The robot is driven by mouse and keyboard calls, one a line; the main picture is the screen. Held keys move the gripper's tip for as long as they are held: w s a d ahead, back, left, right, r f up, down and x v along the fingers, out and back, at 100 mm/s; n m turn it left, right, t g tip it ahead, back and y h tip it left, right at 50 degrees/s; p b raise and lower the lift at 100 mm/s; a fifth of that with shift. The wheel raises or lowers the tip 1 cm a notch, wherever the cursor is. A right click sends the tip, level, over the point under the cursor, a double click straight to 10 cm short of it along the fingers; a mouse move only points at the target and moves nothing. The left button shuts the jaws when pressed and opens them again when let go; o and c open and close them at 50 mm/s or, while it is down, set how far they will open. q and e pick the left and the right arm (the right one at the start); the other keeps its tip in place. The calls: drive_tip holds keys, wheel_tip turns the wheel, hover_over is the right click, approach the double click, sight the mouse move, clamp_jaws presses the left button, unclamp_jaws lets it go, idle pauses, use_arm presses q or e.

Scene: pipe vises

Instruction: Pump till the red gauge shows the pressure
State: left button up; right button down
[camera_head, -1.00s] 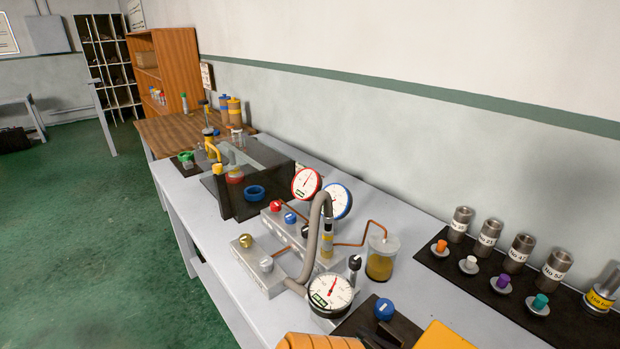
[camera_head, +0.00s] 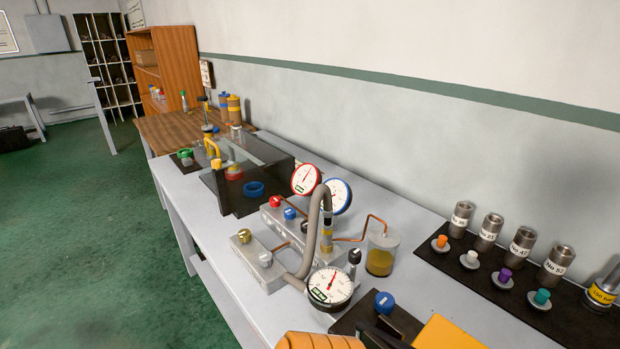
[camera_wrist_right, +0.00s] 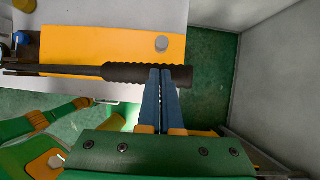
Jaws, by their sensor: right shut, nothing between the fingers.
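The red-rimmed gauge (camera_head: 305,180) stands on a grey valve block in the head view. Its needle is visible, but its reading is too small to tell. A black pump lever (camera_head: 385,336) shows at the bottom edge, beside a yellow plate (camera_head: 447,334). In the right wrist view, the lever's ribbed black grip (camera_wrist_right: 130,73) lies across the yellow plate (camera_wrist_right: 110,45). My right gripper (camera_wrist_right: 165,72) has its blue fingers together, overlapping the grip in the picture and holding nothing. Whether they touch it I cannot tell. My left gripper is not in view.
A blue-rimmed gauge (camera_head: 337,197) and a black-rimmed gauge (camera_head: 330,288) stand close by, with a grey hose (camera_head: 314,240) between. An oil jar (camera_head: 381,252) and a blue knob (camera_head: 384,305) are near the lever. Labelled cylinders (camera_head: 522,242) stand on a black mat at right.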

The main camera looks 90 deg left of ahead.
drive_tip(key=shift+w+d+f+b, duration=0.1)
drive_tip(key=shift+d+f+b, duration=0.1)
drive_tip(key=shift+f+b, duration=0.7)
drive_tip(key=shift+w+d+f+b, duration=0.15)
drive_tip(key=shift+f+b, duration=0.55)
drive_tip(key=shift+f, duration=0.4)
drive_tip(key=r+p, duration=0.3)
drive_tip(key=r, duration=0.1)
drive_tip(key=shift+s+a+p, duration=0.3)
drive_tip(key=shift+a+p, duration=0.05)
drive_tip(key=shift+a, duration=0.05)
drive_tip(key=shift+s+a+r, duration=0.1)
drive_tip(key=shift+r, duration=0.25)
drive_tip(key=shift+s, duration=0.1)
drive_tip(key=shift+r+p, duration=0.25)
drive_tip(key=shift+p, duration=0.1)
wheel_tip(320, 180, up, 5)
drive_tip(key=p, duration=0.4)
drive_tip(key=shift+p, duration=0.35)
